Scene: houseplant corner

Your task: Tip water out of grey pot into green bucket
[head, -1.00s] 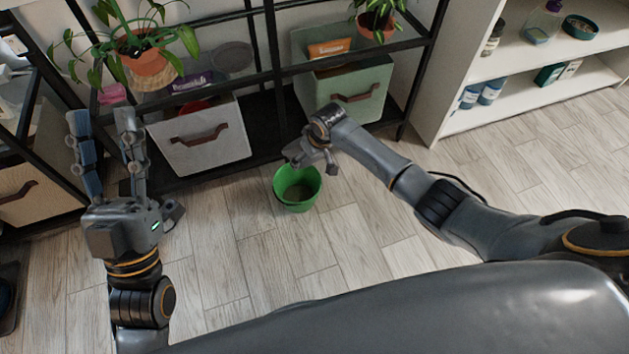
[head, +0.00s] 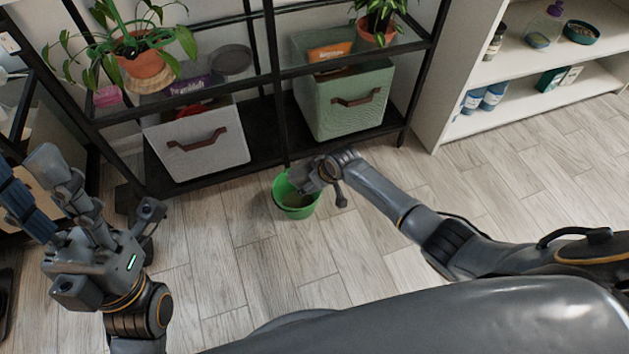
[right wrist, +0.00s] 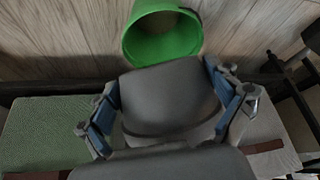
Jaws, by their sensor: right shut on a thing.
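The green bucket (head: 297,212) stands on the wooden floor in front of the shelf; it also shows at the top of the right wrist view (right wrist: 187,47). My right gripper (head: 308,178) is over the bucket's rim and hides part of its opening. In the right wrist view its blue-padded fingers (right wrist: 170,108) are on both sides of the grey pot (right wrist: 172,90), shut on it, with the pot close to the bucket's edge. The pot's mouth and any water cannot be made out. My left gripper (head: 22,165) is at the far left, fingers apart and empty.
A black shelf holds a white bin (head: 205,150), a green bin (head: 345,110) and potted plants (head: 143,66) right behind the bucket. A white shelf unit (head: 445,110) with jars stands at the right. The floor right of the bucket is clear.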

